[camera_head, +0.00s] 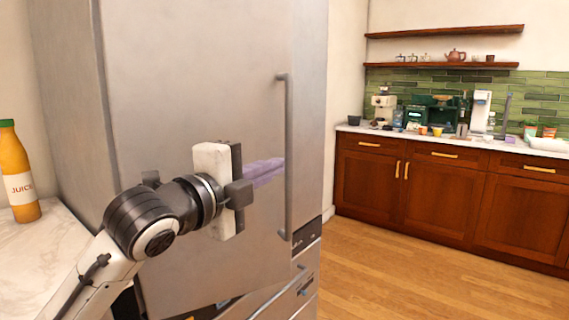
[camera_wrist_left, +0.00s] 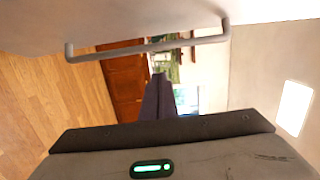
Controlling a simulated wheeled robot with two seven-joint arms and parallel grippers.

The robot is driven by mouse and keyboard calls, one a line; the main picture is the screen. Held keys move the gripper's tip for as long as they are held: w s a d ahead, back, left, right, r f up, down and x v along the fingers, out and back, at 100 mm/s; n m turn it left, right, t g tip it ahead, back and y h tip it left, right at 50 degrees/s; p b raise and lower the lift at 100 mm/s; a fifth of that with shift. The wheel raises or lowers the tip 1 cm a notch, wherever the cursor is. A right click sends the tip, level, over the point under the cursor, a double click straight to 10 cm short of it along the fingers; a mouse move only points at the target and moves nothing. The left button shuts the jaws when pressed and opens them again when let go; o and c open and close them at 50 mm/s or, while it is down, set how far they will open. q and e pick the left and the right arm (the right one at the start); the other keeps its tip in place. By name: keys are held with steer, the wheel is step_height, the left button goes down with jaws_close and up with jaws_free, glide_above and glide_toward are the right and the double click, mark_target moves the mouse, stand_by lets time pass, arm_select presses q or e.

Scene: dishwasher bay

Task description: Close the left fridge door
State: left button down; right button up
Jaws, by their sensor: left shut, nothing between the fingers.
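The left fridge door (camera_head: 200,80) is a tall grey metal panel with a vertical bar handle (camera_head: 287,160) near its right edge. It seems to stand slightly out from the fridge front, as its lower edge overhangs the drawers below; the exact gap cannot be told. My left gripper (camera_head: 277,168) is shut and empty in front of the door, its fingers pointing right, just left of the handle in the head view. In the left wrist view the shut fingers (camera_wrist_left: 158,98) show below the handle (camera_wrist_left: 150,46), apart from it. My right gripper is not in view.
Lower fridge drawers (camera_head: 290,288) sit under the door. A marble counter (camera_head: 40,255) with a juice bottle (camera_head: 20,175) is at the left. Wooden cabinets (camera_head: 430,190) stand at the back right. The wooden floor (camera_head: 400,275) between is clear.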

mark_target(286, 151)
arm_select(q)
steer(key=w, duration=0.3)
steer(key=w+d, duration=0.1)
steer(key=w, duration=0.3)
steer(key=w+d+p, duration=0.1)
steer(key=w, duration=0.3)
steer(key=shift+w+d+r, duration=0.1)
steer(key=shift+d, duration=0.1)
steer(key=shift+w+a, duration=0.1)
steer(key=shift+a, duration=0.15)
